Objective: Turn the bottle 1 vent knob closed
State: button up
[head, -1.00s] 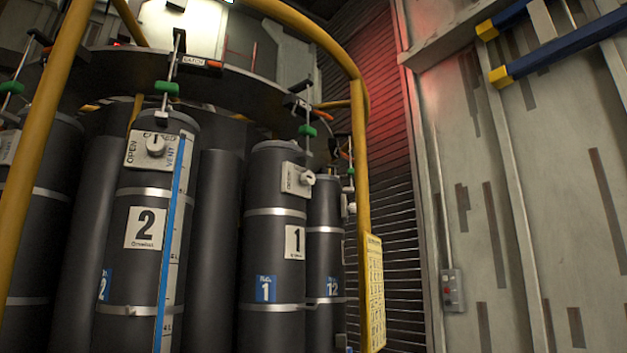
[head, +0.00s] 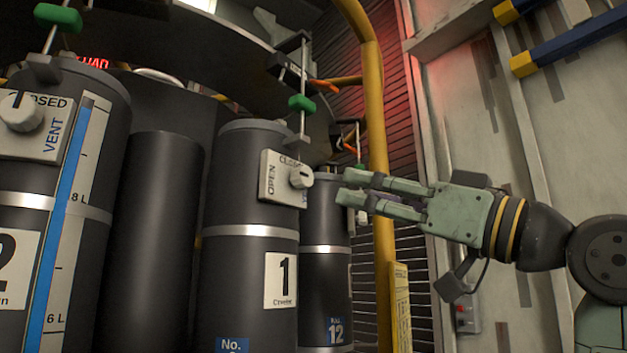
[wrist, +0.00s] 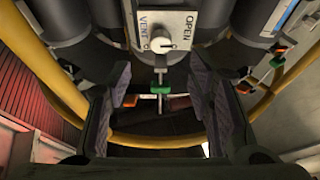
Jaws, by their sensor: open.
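Bottle 1 (head: 222,190) is a dark upright cylinder with a white "1" label. Its white vent plate (head: 270,172), lettered OPEN, CLOSED and VENT, is near the top. The round white vent knob (head: 300,178) sticks out from the plate; I cannot tell surely where it points. My gripper (head: 343,187) comes from the right, its fingers spread and empty, the tips just right of the knob and apart from it. In the wrist view the knob (wrist: 162,42) lies beyond and between the open fingers (wrist: 160,88), with the lettering upside down.
Bottle 2 (head: 90,250) stands at left with its own vent plate and a blue strip. Bottle 12 (head: 325,270) stands behind bottle 1. A yellow post (head: 378,150) rises behind my fingers. A green-handled lever (head: 301,103) hangs above bottle 1.

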aim_at(308, 179)
jog(key=p+x, duration=0.3)
jog(key=x, duration=0.5)
jog(key=shift+w+a+r, duration=0.1)
jog(key=shift+a+r, duration=0.2)
jog(key=shift+w+a+r, duration=0.15)
jog(key=shift+w+a, duration=0.3)
jog(key=shift+a, duration=0.05)
jog(key=shift+c, duration=0.3)
grip_shut()
